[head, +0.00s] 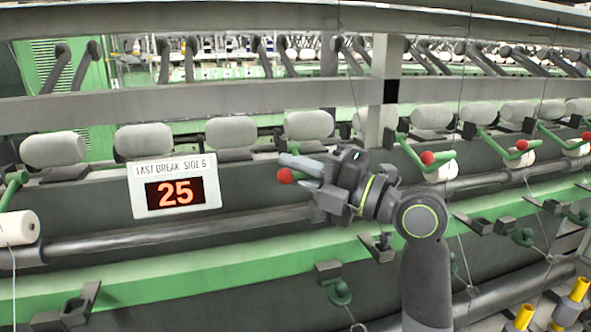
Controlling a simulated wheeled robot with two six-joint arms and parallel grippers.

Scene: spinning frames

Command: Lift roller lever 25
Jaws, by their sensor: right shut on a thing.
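A red ball knob (285,176) shows at the tips of my right gripper (297,168). I take it for the knob of roller lever 25; most of that lever is hidden behind the gripper. The grey fingers point left and are shut on the lever at its knob. My right arm comes up from the bottom, right of the middle. A sign (174,185) left of the gripper reads "LAST BREAK SIDE 6" with a lit red 25. My left gripper is not in view.
Other green levers with red knobs (428,158) stand to the right, close to my arm. White bobbins (231,132) line the machine behind. A long grey roller (180,234) and green rail (150,278) run below the gripper. Thin threads hang down at several places.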

